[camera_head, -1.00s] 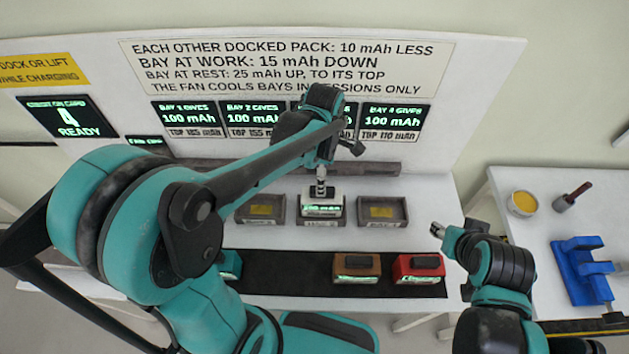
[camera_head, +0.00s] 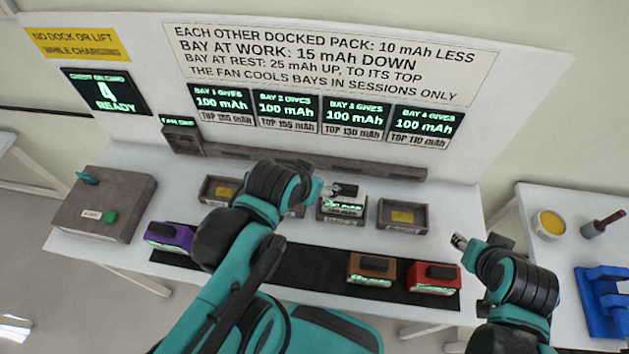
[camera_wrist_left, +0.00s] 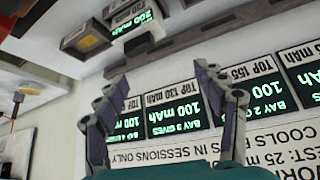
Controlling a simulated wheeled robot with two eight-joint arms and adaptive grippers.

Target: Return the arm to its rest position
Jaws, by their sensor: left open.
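My left arm (camera_head: 235,240) reaches up from the bottom of the head view, its wrist bent over the bench left of the docked white pack (camera_head: 343,202). In the head view its fingers are hidden behind the wrist. In the left wrist view my left gripper (camera_wrist_left: 163,105) is open, with nothing between its fingers. The white pack stands in the third bay and also shows in the wrist view (camera_wrist_left: 135,25), apart from the fingers. My right gripper (camera_head: 459,241) hangs at the right bench edge; whether it is open is unclear.
A purple pack (camera_head: 170,236), a brown pack (camera_head: 370,267) and a red pack (camera_head: 433,277) sit on the black mat (camera_head: 310,268). The fourth bay (camera_head: 403,216) is empty. A grey box (camera_head: 105,205) stands left. A blue fixture (camera_head: 605,300) is on the right table.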

